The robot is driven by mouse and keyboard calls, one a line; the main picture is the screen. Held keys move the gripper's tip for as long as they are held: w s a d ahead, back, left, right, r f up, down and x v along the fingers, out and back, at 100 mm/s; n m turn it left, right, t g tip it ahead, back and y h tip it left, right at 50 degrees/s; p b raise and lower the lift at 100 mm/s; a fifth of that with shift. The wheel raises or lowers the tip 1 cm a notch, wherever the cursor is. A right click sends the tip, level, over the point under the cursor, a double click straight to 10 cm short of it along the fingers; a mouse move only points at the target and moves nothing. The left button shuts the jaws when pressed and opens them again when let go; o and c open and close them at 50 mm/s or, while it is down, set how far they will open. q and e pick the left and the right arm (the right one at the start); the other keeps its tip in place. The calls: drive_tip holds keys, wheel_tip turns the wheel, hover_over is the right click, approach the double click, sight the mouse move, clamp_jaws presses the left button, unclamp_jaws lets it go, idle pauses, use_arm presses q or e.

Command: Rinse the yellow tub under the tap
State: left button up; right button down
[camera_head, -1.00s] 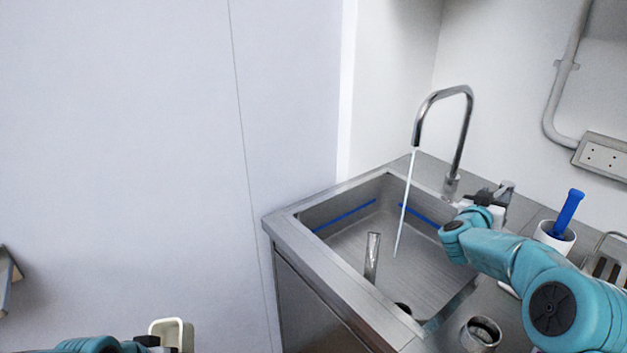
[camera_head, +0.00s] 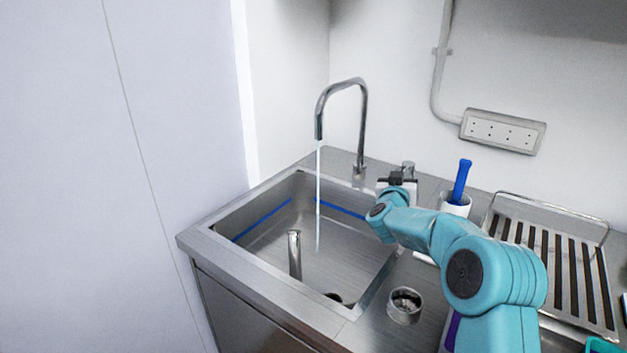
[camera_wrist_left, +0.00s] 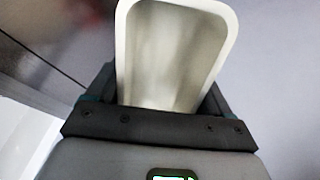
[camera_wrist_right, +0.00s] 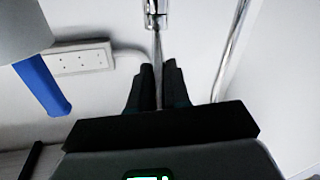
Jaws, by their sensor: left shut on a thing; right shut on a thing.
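The pale cream-yellow tub (camera_wrist_left: 172,50) shows only in the left wrist view, its open inside facing the camera. My left gripper (camera_wrist_left: 165,95) is shut on it. The tap (camera_head: 362,125) arches over the sink (camera_head: 215,243), and a thin stream of water (camera_head: 318,200) falls from its spout into the basin. My right gripper (camera_head: 397,183) is beside the tap's base, shut on a thin metal lever (camera_wrist_right: 157,45), which shows in the right wrist view. The left gripper and the tub are outside the head view.
An upright metal tube (camera_head: 294,255) stands in the sink. A round metal cup (camera_head: 404,306) is on the counter at the front. A white holder with a blue-handled tool (camera_head: 461,182) and a slatted rack (camera_head: 550,262) are to the right. A wall (camera_head: 110,180) borders the sink's left side.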

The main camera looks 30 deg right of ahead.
use_arm(q)
drive_tip(key=shift+f, duration=0.1)
use_arm(e)
drive_tip(key=shift+s+d+r, duration=0.1)
drive_tip(key=c, duration=1.4)
unclamp_jaws()
use_arm(q)
drive_tip(key=shift+w+d, duration=0.1)
use_arm(e)
drive_tip(key=o, duration=0.3)
drive_tip(key=shift+d, duration=0.1)
use_arm(q)
drive_tip(key=shift+f, duration=0.2)
use_arm(e)
drive_tip(key=shift+s+a+f, duration=0.2)
drive_tip(key=shift+s+a, duration=0.15)
drive_tip(key=shift+a, duration=0.2)
use_arm(q)
drive_tip(key=shift+f+b, duration=0.6)
drive_tip(key=shift+b, duration=0.1)
use_arm(e)
drive_tip(key=v, duration=1)
drive_tip(key=shift+s+a, duration=0.2)
drive_tip(key=shift+s, duration=0.05)
